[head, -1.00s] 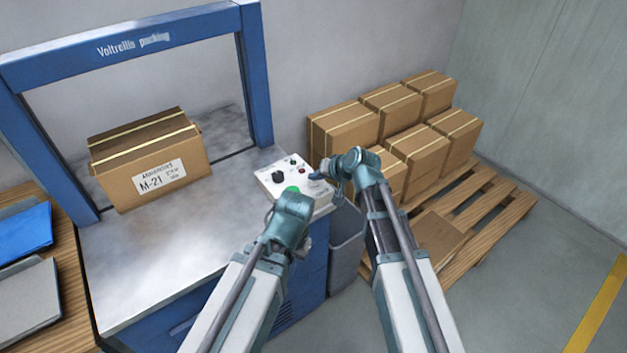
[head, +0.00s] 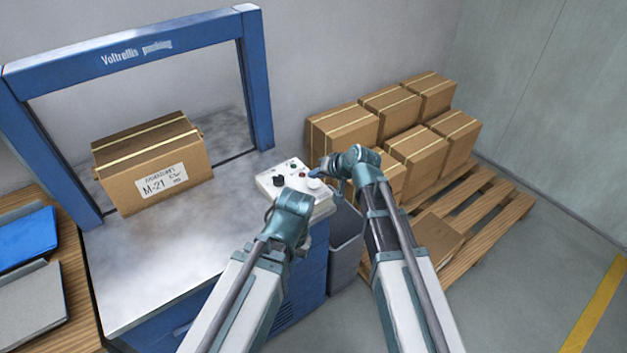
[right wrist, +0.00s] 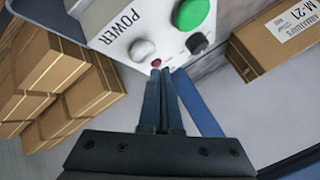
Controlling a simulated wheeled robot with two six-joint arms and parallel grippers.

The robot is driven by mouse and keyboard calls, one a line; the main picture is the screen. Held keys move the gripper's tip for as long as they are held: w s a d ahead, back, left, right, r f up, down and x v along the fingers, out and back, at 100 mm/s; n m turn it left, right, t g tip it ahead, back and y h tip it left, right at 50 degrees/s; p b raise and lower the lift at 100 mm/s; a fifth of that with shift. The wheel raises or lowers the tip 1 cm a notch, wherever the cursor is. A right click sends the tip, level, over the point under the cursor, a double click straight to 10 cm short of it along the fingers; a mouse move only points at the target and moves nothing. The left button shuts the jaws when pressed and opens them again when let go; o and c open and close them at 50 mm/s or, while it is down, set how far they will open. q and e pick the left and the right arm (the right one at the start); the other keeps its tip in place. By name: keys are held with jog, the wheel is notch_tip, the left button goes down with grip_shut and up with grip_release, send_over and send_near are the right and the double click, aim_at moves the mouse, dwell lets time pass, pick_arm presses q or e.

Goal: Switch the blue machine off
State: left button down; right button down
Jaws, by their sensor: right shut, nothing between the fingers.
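The blue machine (head: 258,85) is a blue arch over a steel table, with a light control panel (head: 266,187) at its right front corner. The panel carries a black knob (head: 279,181), a small red button or lamp (right wrist: 156,63), a green button (right wrist: 192,15) and a pale grey knob (right wrist: 141,50) beside the word POWER. My right gripper (right wrist: 160,72) is shut and empty. Its tips are just in front of the red part and the pale knob; I cannot tell whether they touch. My left arm (head: 290,205) covers part of the panel; its jaws are hidden.
A carton marked M-21 (head: 150,165) stands on the machine's table under the arch. Several cartons (head: 415,150) are on a wooden pallet (head: 505,210) at the right. A grey bin (head: 345,255) stands beside the machine. Folders (head: 28,240) lie on a wooden table at the left.

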aim_at(316, 186)
jog(key=shift+r+p, duration=1.9)
jog(key=shift+r, duration=0.4)
jog(key=shift+f, duration=0.1)
jog(key=s+d+f+n+g+h, duration=0.1)
jog(key=s+f+g+h, duration=0.1)
jog(key=s, duration=0.6)
jog(key=s+d+f+n+g+h, duration=0.2)
jog(key=s+h, duration=0.1)
jog(key=s, duration=0.6)
jog(key=s+d+f+n+g+h, duration=0.1)
jog(key=s+d+f+g+h, duration=0.1)
jog(key=s, duration=0.6)
jog(key=shift+s+d+f+g+h, duration=0.3)
jog(key=shift+s+g, duration=0.1)
jog(key=shift+g, duration=0.2)
jog(key=shift+a, duration=0.1)
